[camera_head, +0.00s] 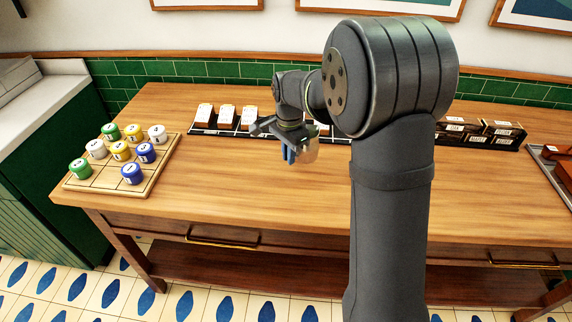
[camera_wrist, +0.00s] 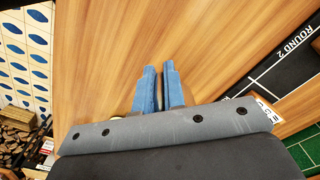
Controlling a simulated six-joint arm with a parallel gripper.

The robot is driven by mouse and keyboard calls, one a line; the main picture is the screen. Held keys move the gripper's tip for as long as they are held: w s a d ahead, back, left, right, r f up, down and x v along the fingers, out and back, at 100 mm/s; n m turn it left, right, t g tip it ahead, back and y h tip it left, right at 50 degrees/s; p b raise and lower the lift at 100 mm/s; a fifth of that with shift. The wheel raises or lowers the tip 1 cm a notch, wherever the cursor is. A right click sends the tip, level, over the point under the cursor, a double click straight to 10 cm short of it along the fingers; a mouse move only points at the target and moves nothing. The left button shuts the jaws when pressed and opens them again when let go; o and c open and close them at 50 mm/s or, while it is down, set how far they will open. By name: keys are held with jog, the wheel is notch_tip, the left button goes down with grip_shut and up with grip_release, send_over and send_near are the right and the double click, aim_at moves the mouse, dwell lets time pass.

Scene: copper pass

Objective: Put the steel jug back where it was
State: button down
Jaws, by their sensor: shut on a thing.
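My gripper (camera_head: 290,156) hangs over the middle of the wooden table, left of my upright arm link. In the wrist view the blue fingers (camera_wrist: 158,90) are close together with a narrow gap, over bare wood. The jug cannot be made out there. Whether the jug touches the table is unclear.
A wooden board (camera_head: 75,184) with several coloured cups is at the table's left. A black strip (camera_head: 232,131) with several small boxes runs along the back. More dark boxes (camera_head: 470,133) stand back right, and a tray (camera_head: 548,160) is at the right edge. The front middle is clear.

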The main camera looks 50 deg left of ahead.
jog(key=shift+s+a+f, duration=0.3)
jog(key=shift+a, duration=0.15)
jog(key=shift+f, duration=1.95)
jog(key=shift+f, duration=0.1)
jog(key=c, duration=1.5)
grip_release()
notch_tip(320, 180, up, 12)
